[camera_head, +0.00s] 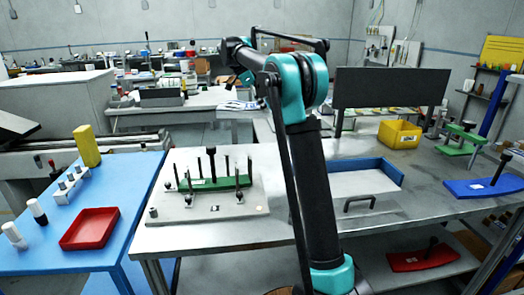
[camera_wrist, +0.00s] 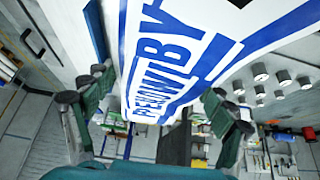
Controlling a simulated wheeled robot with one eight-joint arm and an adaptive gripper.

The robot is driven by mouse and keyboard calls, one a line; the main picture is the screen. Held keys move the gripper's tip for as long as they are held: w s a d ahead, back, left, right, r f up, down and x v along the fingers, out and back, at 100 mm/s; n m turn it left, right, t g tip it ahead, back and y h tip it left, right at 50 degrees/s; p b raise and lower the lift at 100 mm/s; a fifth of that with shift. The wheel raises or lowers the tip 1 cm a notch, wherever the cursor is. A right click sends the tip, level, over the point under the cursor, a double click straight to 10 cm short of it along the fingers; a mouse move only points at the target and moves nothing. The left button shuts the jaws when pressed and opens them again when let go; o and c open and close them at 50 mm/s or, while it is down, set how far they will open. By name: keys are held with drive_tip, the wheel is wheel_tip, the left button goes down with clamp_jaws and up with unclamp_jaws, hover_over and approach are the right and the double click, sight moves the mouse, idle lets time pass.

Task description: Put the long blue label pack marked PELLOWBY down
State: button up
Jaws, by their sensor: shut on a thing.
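The PELLOWBY pack (camera_wrist: 200,45) fills the upper middle of the wrist view, white with large blue lettering and blue bands. Its near end lies between the two fingers of my gripper (camera_wrist: 157,100), which is shut on it. The far end runs out of the top of the picture. In the head view my gripper (camera_head: 238,68) is raised at the end of my arm, above the level of the tables. I cannot make out the pack there.
A grey table holds a fixture plate (camera_head: 208,205) with upright pins around a green piece (camera_head: 215,184). A blue-edged tray (camera_head: 365,182), a yellow bin (camera_head: 399,134) and a blue curved piece (camera_head: 485,187) stand rightward. A red tray (camera_head: 90,228) lies on the blue table.

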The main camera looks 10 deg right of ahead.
drive_tip(key=shift+w+f, duration=0.2)
drive_tip(key=shift+f, duration=0.15)
wheel_tip(320, 180, down, 19)
drive_tip(key=shift+f, duration=0.15)
idle(0.4)
drive_tip(key=o, duration=1.6)
drive_tip(key=shift+o, duration=0.2)
drive_tip(key=v, duration=1.2)
